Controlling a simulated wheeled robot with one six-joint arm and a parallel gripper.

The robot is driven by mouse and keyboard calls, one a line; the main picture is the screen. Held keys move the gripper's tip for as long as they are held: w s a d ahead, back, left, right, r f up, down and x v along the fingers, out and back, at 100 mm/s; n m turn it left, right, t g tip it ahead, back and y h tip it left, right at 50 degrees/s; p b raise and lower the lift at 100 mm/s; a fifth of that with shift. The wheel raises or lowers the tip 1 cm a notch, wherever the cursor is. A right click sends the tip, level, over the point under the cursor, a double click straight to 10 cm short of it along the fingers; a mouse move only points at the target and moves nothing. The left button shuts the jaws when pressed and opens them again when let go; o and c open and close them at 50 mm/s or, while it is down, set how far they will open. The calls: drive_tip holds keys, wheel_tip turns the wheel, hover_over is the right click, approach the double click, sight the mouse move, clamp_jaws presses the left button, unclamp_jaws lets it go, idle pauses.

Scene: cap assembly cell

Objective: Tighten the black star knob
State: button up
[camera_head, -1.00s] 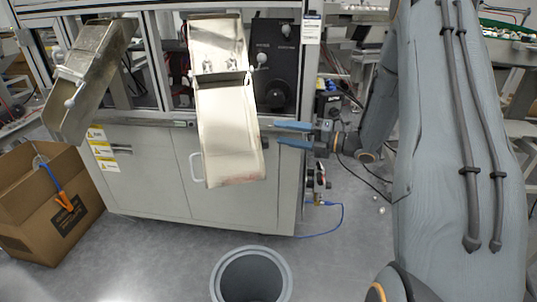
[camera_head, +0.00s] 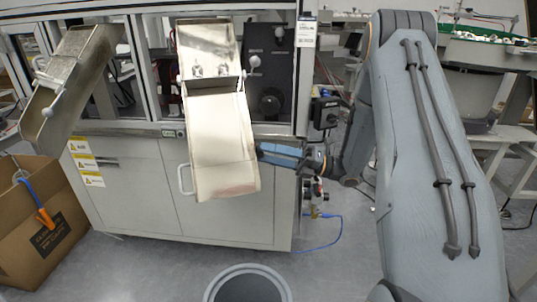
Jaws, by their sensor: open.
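A dark round knob (camera_head: 270,101), which looks like the black star knob, sits low on the black panel of the machine, right of the middle chute. Its lobes are too dark to make out. My gripper (camera_head: 259,152) has blue fingers pointing left. It is open and appears empty, below the knob in the picture and close to the right edge of the chute. The fingertips partly overlap that edge, and I cannot tell whether they touch it.
The metal chute (camera_head: 222,140) with a side handle hangs in front of the cabinet (camera_head: 130,190). A second chute (camera_head: 62,85) is at left. A cardboard box (camera_head: 38,225) and a grey bin (camera_head: 248,272) stand on the floor. Pale ball knobs (camera_head: 254,62) are near the panel.

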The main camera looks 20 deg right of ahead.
drive_tip(key=shift+a, duration=0.2)
drive_tip(key=shift+c, duration=0.4)
drive_tip(key=c, duration=1)
drive_tip(key=shift+r+m+p, duration=0.15)
drive_tip(key=shift+m+p, duration=0.25)
drive_tip(key=m+g+h+p, duration=0.1)
drive_tip(key=m+h+p, duration=0.1)
drive_tip(key=m+p, duration=0.2)
drive_tip(key=r+m+g+h+p, duration=0.1)
drive_tip(key=m+g+h+p, duration=0.1)
drive_tip(key=m+p, duration=0.3)
drive_tip(key=m+g+h+p, duration=0.2)
drive_tip(key=m+p, duration=0.3)
drive_tip(key=m, duration=0.3)
drive_tip(key=shift+w+r+m, duration=0.15)
drive_tip(key=shift+w+m, duration=0.2)
drive_tip(key=shift+m, duration=0.05)
